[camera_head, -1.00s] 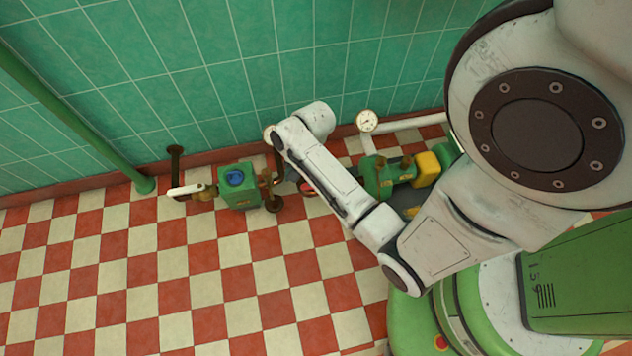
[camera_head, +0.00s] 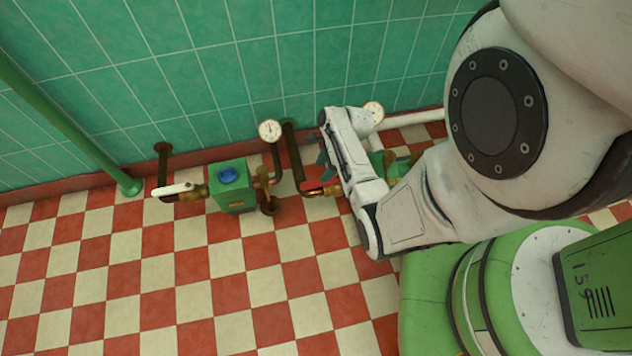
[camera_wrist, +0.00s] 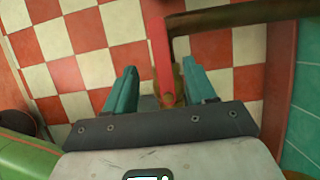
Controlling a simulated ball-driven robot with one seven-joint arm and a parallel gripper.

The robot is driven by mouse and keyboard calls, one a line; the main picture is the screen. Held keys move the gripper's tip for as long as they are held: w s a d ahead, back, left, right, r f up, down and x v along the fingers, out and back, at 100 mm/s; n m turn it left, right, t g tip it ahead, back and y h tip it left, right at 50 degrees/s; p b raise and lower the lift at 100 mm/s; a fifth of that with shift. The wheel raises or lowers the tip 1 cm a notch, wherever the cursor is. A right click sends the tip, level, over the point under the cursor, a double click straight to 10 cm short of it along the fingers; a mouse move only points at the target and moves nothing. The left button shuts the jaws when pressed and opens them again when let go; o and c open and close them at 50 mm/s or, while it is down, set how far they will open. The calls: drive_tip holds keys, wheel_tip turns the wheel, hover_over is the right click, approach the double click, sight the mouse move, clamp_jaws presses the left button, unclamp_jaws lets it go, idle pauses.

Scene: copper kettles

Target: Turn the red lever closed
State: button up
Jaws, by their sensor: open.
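The red lever (camera_head: 314,186) shows in the head view on a brass valve low by the wall, just left of my forearm. My gripper (camera_wrist: 160,78) is open, with one teal finger on each side of the lever's lower part. I see gaps between the lever and both fingers. In the head view my gripper (camera_head: 322,163) is small and partly hidden by my wrist, close to the lever.
A brown pipe (camera_wrist: 230,17) crosses the top of the wrist view beside the lever. A white lever (camera_head: 173,189), a green box with a blue knob (camera_head: 233,187) and a gauge (camera_head: 269,131) stand to the left. The checkered floor in front is clear.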

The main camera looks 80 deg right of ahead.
sight(314, 183)
drive_tip(key=b+x, duration=0.3)
drive_tip(key=x, duration=0.4)
drive_tip(key=shift+f, duration=0.1)
clamp_jaws()
idle(0.4)
